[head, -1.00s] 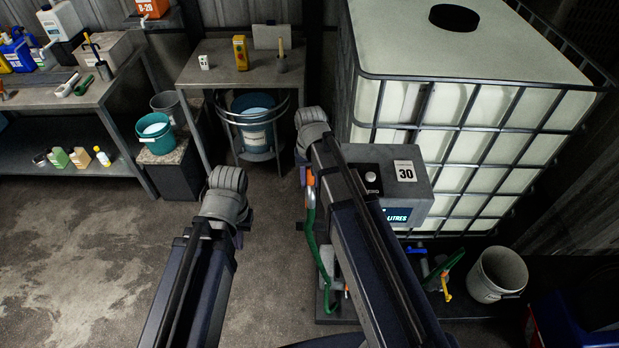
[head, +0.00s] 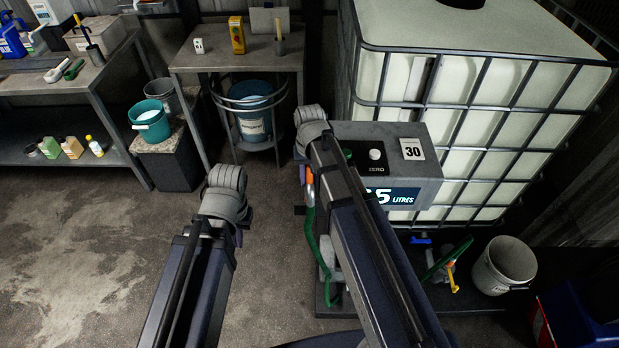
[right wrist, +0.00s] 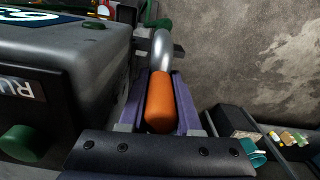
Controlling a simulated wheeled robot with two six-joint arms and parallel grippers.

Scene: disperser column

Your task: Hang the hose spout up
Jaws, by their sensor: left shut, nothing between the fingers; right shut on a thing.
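The hose spout has an orange grip (right wrist: 160,102) and a bent grey metal tube (right wrist: 162,50). My right gripper (right wrist: 163,110) is shut around the orange grip, which lies between its purple fingers. In the head view the orange grip (head: 310,186) shows only as a sliver beside my right forearm, and a green hose (head: 309,235) hangs below it. The spout is close beside the grey meter box (head: 436,152). Any hook or holder for it is hidden or cannot be made out. My left gripper (head: 238,236) is shut and empty, low over the floor, mostly hidden by its wrist.
A large caged white tank (head: 480,85) stands behind the meter box. A grey bucket (head: 503,266) and a yellow-handled valve (head: 452,278) are at lower right. Benches (head: 110,75) with bottles stand at left. The floor (head: 80,260) at lower left is clear.

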